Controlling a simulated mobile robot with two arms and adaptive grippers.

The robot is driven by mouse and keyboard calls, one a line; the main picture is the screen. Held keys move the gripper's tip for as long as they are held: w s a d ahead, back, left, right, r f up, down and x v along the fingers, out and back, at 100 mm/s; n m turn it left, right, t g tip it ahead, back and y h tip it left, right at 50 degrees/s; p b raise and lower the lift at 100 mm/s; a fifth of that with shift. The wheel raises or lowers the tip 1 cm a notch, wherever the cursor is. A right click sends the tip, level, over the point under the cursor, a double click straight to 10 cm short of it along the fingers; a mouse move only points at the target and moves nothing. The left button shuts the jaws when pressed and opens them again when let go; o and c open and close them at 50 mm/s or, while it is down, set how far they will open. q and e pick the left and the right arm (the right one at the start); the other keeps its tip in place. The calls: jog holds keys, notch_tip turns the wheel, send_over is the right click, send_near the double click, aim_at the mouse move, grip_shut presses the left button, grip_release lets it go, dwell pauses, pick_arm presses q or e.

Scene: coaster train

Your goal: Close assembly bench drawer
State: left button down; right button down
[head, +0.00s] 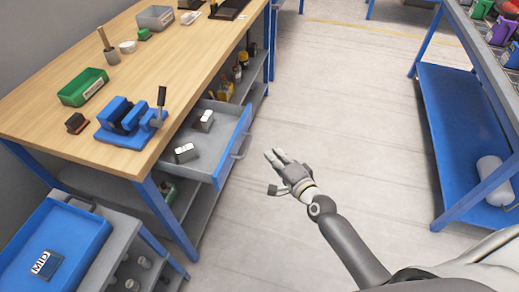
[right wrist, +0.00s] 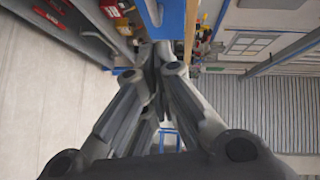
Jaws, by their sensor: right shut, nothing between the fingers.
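The assembly bench drawer (head: 222,148) is blue-fronted with a grey inside, and it stands pulled out under the wooden bench top (head: 185,60). Two small grey-and-white blocks lie in it. Its handle (head: 240,146) is on the outer face. My right gripper (head: 276,172) is to the right of the drawer front, apart from it, over the floor. In the right wrist view its fingers (right wrist: 155,55) are shut and empty. A blue surface at the top of that view may be the drawer front. My left gripper is not in view.
The bench carries a green bin (head: 83,87), a blue vise-like fixture (head: 125,120) and a grey bin (head: 155,18). A cart with a blue tray (head: 85,225) stands at lower left. A blue-shelved rack (head: 455,120) is on the right. The floor between is clear.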

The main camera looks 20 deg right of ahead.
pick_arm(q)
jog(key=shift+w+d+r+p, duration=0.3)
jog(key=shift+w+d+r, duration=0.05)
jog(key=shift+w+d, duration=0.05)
pick_arm(e)
jog(key=shift+w+a+f, duration=0.2)
jog(key=shift+w+a, duration=0.4)
jog(key=shift+w, duration=0.1)
jog(key=shift+w+a+f, duration=0.2)
jog(key=shift+w+a, duration=0.45)
jog(key=shift+w, duration=0.1)
jog(key=shift+w+a+f, duration=0.2)
jog(key=shift+w+a, duration=0.4)
jog(key=shift+w, duration=0.1)
